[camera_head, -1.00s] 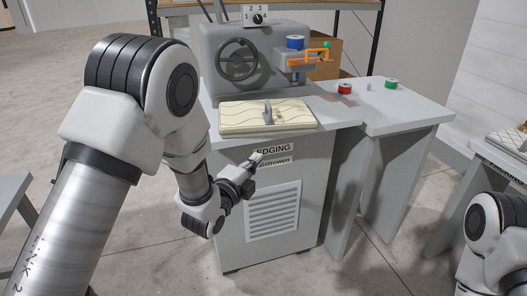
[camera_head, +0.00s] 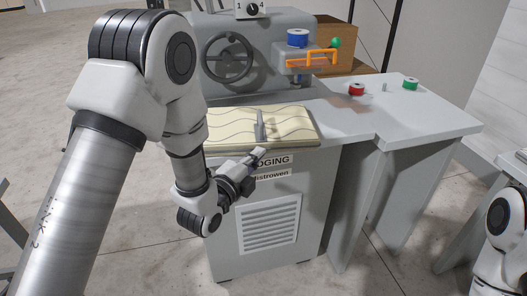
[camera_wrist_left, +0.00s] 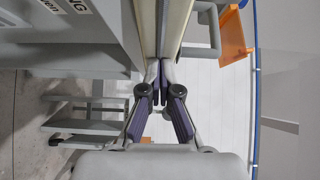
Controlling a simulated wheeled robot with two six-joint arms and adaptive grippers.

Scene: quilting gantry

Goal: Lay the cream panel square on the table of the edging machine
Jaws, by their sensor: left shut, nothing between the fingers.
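The cream panel (camera_head: 292,125), with dark wavy lines, lies flat on the grey table of the edging machine (camera_head: 345,122), close to its front edge. A grey upright handle (camera_head: 260,125) stands on it. My left arm hides its left end. My left gripper (camera_head: 262,154) is shut and empty, just in front of and slightly below the panel's front edge. In the left wrist view the shut fingertips (camera_wrist_left: 160,68) point at the panel's cream edge (camera_wrist_left: 177,25); I cannot tell whether they touch. My right gripper is out of view.
Behind the panel stand the machine's handwheel (camera_head: 228,57) and an orange bracket (camera_head: 312,58) under a blue spool (camera_head: 297,38). The table between panel and spools is clear.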

